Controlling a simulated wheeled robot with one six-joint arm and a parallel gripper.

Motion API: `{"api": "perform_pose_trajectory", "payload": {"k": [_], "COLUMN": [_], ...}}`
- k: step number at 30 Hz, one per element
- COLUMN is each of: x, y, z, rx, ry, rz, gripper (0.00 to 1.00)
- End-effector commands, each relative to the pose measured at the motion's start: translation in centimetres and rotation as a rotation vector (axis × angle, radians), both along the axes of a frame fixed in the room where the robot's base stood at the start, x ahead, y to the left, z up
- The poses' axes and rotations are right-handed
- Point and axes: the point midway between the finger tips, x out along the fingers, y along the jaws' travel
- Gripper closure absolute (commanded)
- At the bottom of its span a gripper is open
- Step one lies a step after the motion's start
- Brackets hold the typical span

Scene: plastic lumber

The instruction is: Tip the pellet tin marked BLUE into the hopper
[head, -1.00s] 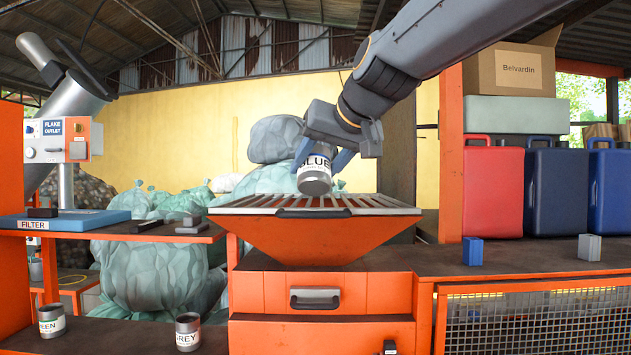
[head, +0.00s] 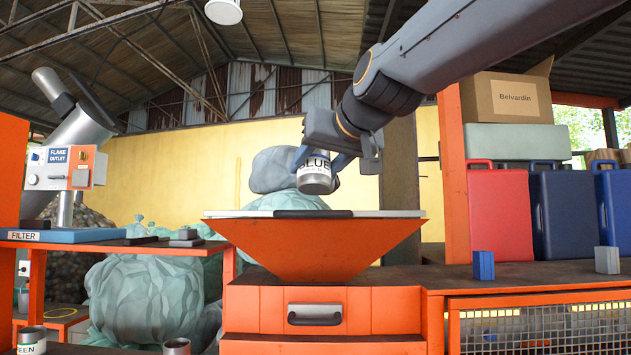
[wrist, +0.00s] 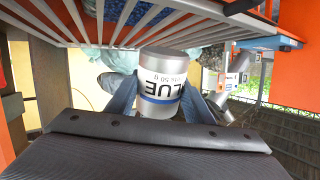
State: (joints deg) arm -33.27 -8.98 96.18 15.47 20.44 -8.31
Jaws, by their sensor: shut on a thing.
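The grey tin with a white label reading BLUE (head: 314,178) is between the two blue fingers of my gripper (head: 322,164). My gripper is shut on it and holds it above the hopper (head: 315,250), apart from the rim in the head view. The tin is slightly tilted, with its label lettering the right way up in the head view. In the wrist view the tin (wrist: 160,85) is between the fingers and its lettering is inverted. The hopper's slatted grate (wrist: 60,35) runs across the top there, with blue speckled material beyond it. The tin's mouth is not clearly seen.
Another tin, its label partly reading EEN (head: 32,338), and an unlabelled-looking tin (head: 177,347) stand low at left. A blue FILTER tray (head: 75,235) lies on the left shelf. Blue (head: 483,265) and grey (head: 607,260) blocks stand on the right counter, before upright cases (head: 498,215).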

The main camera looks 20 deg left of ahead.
Motion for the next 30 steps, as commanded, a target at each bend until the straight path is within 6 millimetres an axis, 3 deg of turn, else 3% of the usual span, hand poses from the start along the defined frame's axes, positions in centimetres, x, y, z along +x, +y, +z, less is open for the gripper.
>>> {"api": "perform_pose_trajectory", "payload": {"k": [30], "x": [0.87], "y": [0.17], "z": [0.74], "rx": [0.065], "ry": [-0.271], "rz": [0.0], "gripper": [0.76]}}
